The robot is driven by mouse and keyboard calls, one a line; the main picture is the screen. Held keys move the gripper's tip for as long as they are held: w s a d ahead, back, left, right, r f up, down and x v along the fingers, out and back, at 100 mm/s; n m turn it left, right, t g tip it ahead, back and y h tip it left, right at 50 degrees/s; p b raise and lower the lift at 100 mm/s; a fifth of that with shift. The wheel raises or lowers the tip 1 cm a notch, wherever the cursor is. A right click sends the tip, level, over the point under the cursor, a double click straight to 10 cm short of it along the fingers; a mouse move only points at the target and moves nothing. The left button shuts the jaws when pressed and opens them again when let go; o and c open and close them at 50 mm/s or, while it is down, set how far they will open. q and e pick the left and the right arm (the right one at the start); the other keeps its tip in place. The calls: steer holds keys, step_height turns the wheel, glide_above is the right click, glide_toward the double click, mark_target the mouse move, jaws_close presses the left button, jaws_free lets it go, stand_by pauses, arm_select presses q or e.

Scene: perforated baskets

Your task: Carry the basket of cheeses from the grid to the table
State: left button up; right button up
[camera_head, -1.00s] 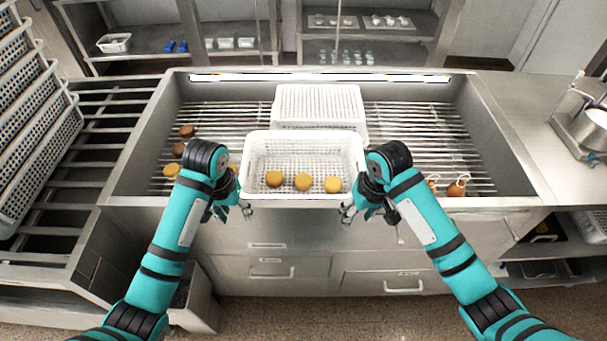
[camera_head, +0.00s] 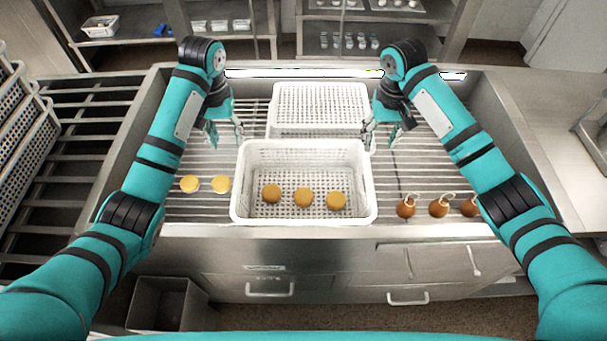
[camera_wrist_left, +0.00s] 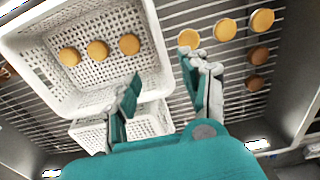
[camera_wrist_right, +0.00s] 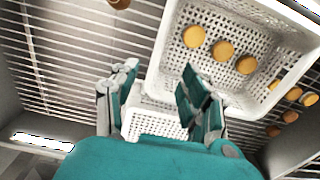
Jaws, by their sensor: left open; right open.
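The white perforated basket (camera_head: 305,216) sits on the metal grid (camera_head: 412,160) at its front edge, with three round orange-yellow cheeses (camera_head: 303,197) in a row on its floor. My left gripper (camera_head: 225,138) is open and empty above the grid, just beyond the basket's far left corner. My right gripper (camera_head: 380,140) is open and empty near its far right corner. In the left wrist view the basket (camera_wrist_left: 158,60) lies left of the open fingers (camera_wrist_left: 163,90). In the right wrist view the basket's corner (camera_wrist_right: 160,62) lies ahead of the open fingers (camera_wrist_right: 155,95). The table is not clearly identifiable.
A second white basket (camera_head: 320,98) stands upside down behind the first. Stacked baskets (camera_head: 22,150) stand at far left. A steel counter (camera_head: 550,140) is at right.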

mark_target(237, 177)
arm_select(q)
steer(key=f, duration=1.7)
steer(key=shift+s, duration=0.3)
arm_select(e)
steer(key=f, duration=1.7)
steer(key=shift+s, duration=0.3)
arm_select(q)
steer(key=c, duration=0.9)
arm_select(e)
steer(key=c, duration=0.9)
arm_select(q)
jaws_close()
arm_select(e)
jaws_close()
arm_select(q)
steer(key=shift+a, duration=0.15)
arm_select(e)
steer(key=shift+d, duration=0.15)
